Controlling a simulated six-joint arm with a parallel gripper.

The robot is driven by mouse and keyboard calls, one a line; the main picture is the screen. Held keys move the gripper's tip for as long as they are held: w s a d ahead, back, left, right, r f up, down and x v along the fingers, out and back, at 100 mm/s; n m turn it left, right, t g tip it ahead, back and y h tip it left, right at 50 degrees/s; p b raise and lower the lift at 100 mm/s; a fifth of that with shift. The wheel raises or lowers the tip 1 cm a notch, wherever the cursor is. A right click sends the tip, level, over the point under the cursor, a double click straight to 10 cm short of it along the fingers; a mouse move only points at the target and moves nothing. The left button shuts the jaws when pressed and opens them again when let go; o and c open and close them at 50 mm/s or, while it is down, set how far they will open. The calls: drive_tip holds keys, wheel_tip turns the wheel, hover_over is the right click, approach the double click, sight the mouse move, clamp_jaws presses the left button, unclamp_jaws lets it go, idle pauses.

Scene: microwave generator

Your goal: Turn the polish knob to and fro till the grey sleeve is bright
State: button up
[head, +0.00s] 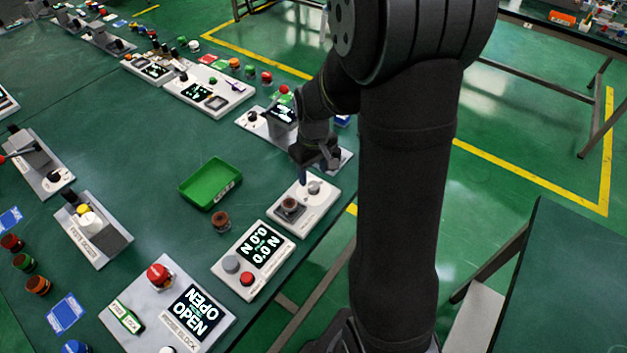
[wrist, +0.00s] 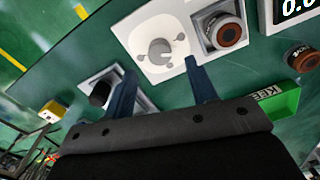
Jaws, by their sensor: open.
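The polish station is a white panel (head: 322,203) near the table's right edge. It carries a round grey knob (head: 314,187), which also shows in the wrist view (wrist: 160,51). Beside the knob, a brown-orange sleeve with a dark centre (wrist: 229,34) sits in a square grey holder; it shows in the head view too (head: 290,204). No plainly grey sleeve shows. My gripper (head: 316,172) is over the knob end of the panel, fingers down. In the wrist view its blue fingers (wrist: 159,66) are apart and empty, with the knob just beyond the gap. I see no contact.
A green tray (head: 210,183) and a second brown sleeve (head: 221,221) stand left of the panel. A white box with a 0.0 display (head: 253,260) is in front. Another device (head: 254,122) stands behind, close to my gripper. Open green table lies left of the tray.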

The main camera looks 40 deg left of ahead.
sight(314, 185)
drive_tip(key=shift+f, duration=2.35)
drive_tip(key=c, duration=1)
